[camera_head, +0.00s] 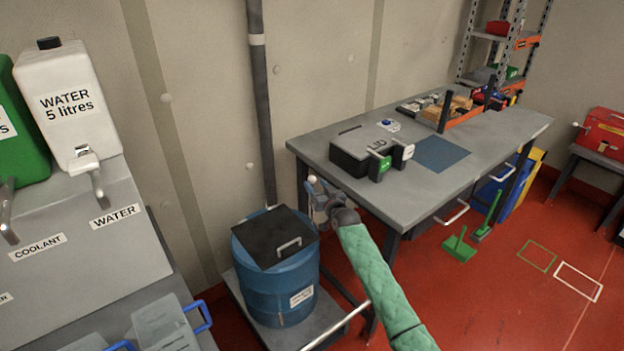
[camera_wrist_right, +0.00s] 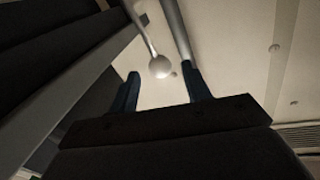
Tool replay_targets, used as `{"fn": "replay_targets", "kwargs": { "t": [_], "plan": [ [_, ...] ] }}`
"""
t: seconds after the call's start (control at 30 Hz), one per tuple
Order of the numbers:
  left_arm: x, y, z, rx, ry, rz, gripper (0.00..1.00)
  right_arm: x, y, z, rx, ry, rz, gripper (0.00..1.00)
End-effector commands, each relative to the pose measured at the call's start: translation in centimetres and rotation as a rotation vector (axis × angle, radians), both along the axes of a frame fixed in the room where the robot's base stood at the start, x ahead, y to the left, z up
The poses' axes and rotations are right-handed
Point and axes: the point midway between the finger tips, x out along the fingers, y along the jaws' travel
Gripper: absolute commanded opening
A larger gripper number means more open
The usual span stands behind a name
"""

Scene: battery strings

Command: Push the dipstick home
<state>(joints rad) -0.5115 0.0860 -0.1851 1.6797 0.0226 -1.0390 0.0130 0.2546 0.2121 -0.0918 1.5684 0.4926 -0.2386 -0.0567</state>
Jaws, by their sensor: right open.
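My right gripper (camera_head: 318,192) is open, above and beside the blue drum with a dark lid (camera_head: 259,245), near the front left corner of the workbench. In the right wrist view its two blue fingers (camera_wrist_right: 160,84) are apart. A thin pale rod with a round knob (camera_wrist_right: 160,67) shows beyond or between the fingertips. I cannot tell whether the knob touches a finger, or whether this rod is the dipstick. A small pale ball (camera_head: 312,180) shows at the fingertips in the head view. No dipstick is otherwise clear. My left gripper is not in view.
The grey workbench (camera_head: 480,145) stands right of the gripper, with a black case (camera_head: 350,155) on it. A dark pipe (camera_head: 262,120) runs down the wall behind the drum. A white water container (camera_head: 65,110) stands at left.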

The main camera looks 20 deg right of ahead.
Motion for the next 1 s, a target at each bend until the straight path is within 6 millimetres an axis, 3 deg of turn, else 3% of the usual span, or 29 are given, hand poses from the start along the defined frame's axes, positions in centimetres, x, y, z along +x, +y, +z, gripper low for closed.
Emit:
{"fn": "replay_targets", "kwargs": {
  "t": [0.3, 0.7, 0.93, 1.0],
  "plan": [
    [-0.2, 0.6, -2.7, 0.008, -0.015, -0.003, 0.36, 3.6, 0.5, 0.2, -0.001, 0.001, 0.000, 0.48],
    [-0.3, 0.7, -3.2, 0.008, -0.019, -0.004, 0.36, 4.2, 0.6, 0.0, -0.001, 0.001, 0.000, 0.48],
    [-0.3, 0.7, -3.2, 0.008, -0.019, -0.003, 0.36, 4.2, 0.6, 0.0, -0.001, 0.001, 0.000, 0.05],
    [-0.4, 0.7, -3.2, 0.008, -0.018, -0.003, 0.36, 4.2, 0.6, 0.0, -0.001, 0.001, 0.000, 0.00]
  ]
}}
